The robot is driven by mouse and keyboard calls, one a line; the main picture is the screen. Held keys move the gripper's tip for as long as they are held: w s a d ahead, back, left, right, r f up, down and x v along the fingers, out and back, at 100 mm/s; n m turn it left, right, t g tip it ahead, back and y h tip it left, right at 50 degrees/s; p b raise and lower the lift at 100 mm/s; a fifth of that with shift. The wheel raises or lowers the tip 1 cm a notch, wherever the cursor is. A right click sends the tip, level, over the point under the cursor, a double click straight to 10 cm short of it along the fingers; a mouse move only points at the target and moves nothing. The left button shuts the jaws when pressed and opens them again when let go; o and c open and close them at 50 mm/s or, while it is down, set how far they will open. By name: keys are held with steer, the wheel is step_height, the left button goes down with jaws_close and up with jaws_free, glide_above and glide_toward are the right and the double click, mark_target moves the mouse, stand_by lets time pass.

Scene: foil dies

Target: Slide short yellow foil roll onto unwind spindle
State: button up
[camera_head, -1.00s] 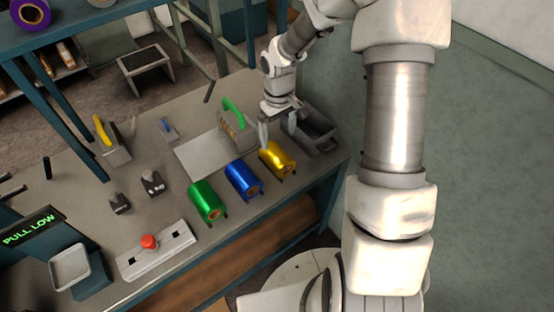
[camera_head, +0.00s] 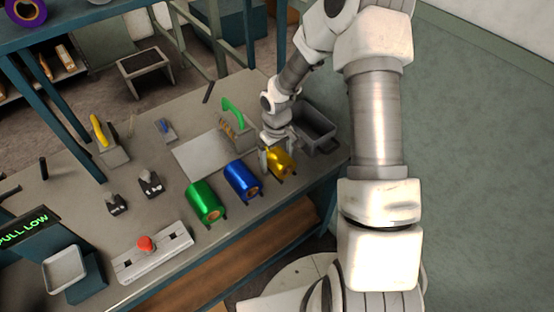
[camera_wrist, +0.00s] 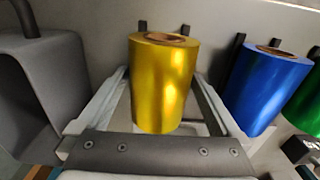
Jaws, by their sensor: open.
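The short yellow foil roll (camera_head: 283,165) rests at the right end of a row of three rolls near the bench's front edge. In the wrist view the yellow roll (camera_wrist: 163,85) lies between the two fingers of my gripper (camera_wrist: 158,90). My gripper (camera_head: 274,158) is open around the roll, one finger on each side, with small gaps visible in the wrist view. Dark pegs (camera_head: 44,168) stand at the left of the bench; I cannot tell whether one is the unwind spindle.
The blue roll (camera_head: 243,181) and green roll (camera_head: 205,202) sit left of the yellow one. A grey bin (camera_head: 318,128) is close to my gripper's right. A green-handled block (camera_head: 236,122) stands behind. A red button panel (camera_head: 148,248) is at the front left.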

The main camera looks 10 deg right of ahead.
steer(key=shift+c, duration=0.3)
steer(key=c, duration=1.4)
steer(key=shift+c, duration=0.2)
